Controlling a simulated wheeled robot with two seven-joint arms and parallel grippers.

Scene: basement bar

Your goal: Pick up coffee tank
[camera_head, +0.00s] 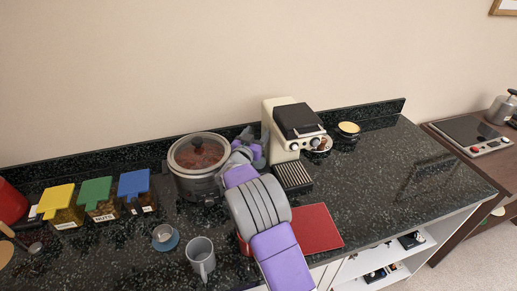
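A cream coffee machine (281,140) with a black top stands against the back of the dark counter, with a dark ribbed drip tray (293,176) in front. I cannot make out a separate coffee tank for certain. My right arm, purple and grey, reaches up from the bottom middle. Its gripper (248,143) is between the lidded pot and the machine, close to the machine's left side. The wrist partly hides the fingers, so I cannot tell whether they are open or hold anything. My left gripper is not in view.
A grey pot (198,183) with a glass lid stands left of my gripper. A grey mug (201,255), a small cup (163,233) and several lidded jars (97,199) stand further left. A red mat (313,228) lies at the front edge.

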